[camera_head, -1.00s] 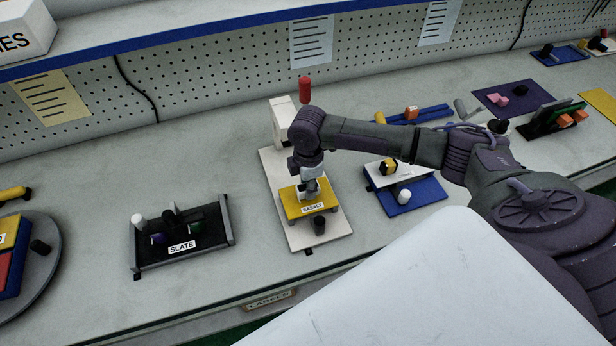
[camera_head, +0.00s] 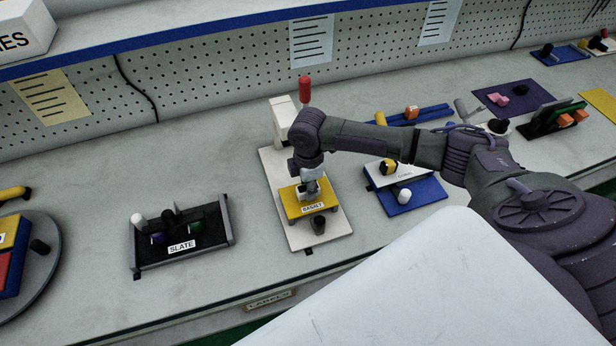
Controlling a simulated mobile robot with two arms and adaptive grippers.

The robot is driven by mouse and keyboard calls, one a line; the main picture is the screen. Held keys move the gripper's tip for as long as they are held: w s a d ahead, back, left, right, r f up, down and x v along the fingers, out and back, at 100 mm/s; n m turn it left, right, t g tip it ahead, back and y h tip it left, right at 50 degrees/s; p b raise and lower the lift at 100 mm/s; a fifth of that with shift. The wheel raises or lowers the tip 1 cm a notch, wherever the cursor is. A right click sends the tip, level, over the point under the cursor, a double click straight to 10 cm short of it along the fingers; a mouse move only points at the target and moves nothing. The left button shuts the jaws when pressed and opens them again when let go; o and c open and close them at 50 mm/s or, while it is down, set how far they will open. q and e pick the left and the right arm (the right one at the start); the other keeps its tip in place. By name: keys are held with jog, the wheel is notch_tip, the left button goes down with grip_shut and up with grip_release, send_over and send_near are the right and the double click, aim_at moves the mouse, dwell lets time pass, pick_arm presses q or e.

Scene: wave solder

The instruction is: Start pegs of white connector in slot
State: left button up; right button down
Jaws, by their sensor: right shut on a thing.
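My right gripper (camera_head: 311,188) points down over the yellow board labelled BASALT (camera_head: 295,211), which lies on a white base plate (camera_head: 302,239). The gripper is shut on the white connector (camera_head: 311,196), only a small part of which shows between the fingers. The connector is at or just above the board's surface. Its pegs and the slot are hidden, so I cannot tell whether the pegs are in the slot. My left gripper is not in view.
A red-handled press (camera_head: 304,92) stands at the back of the base plate. A black SLATE fixture (camera_head: 181,240) stands to the left. A blue tray (camera_head: 419,195) with a white plate and small parts is close on the right. Bare bench lies between SLATE and the base plate.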

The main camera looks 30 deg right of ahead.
jog(key=shift+f, duration=0.35)
dwell(0.3)
jog(key=c, duration=0.8)
grip_release()
jog(key=shift+r, duration=0.15)
notch_tip(320, 180, up, 12)
jog(key=shift+f, duration=0.1)
jog(key=shift+f, duration=0.1)
